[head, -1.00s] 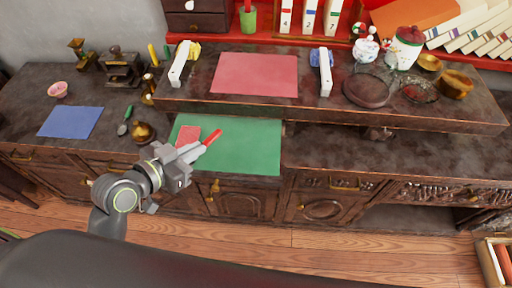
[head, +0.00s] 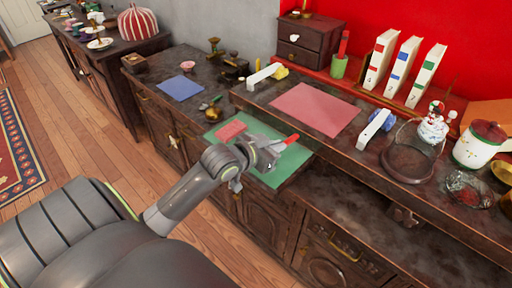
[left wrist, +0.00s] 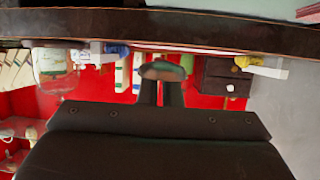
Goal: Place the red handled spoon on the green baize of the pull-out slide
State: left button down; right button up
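The green baize (head: 266,177) of the pull-out slide lies in front of the raised shelf in the head view. My left gripper (head: 268,153) is over the baize. A red handle (head: 291,139) sticks out from its fingers toward the back right; it looks like the red handled spoon. In the left wrist view the fingers (left wrist: 160,92) are close together, with an oval, dull brownish end (left wrist: 163,71) at their tips. The rest of the spoon is hidden, and I cannot tell whether it touches the baize. My right gripper is not in view.
A small red mat (head: 230,131) lies on the baize's left part. The raised shelf (head: 352,160) borders the baize, with a pink mat (head: 315,108) and a white bar (head: 264,76).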

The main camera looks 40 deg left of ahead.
pick_arm(q)
jog(key=shift+n+y, duration=0.4)
jog(key=shift+n, duration=0.1)
jog(key=f, duration=0.1)
jog(key=w+a+f, duration=0.1)
jog(key=f, duration=0.1)
jog(key=w+a+f+b, duration=0.1)
jog(key=shift+a+f, duration=0.2)
jog(key=shift+a, duration=0.05)
jog(key=shift+f, duration=0.65)
jog(key=shift+f+b, duration=0.3)
jog(key=shift+f, duration=1.4)
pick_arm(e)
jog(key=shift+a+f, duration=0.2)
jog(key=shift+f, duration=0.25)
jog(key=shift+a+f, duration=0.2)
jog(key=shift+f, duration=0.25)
pick_arm(q)
jog(key=shift+f, duration=0.1)
jog(key=c, duration=1.6)
grip_release()
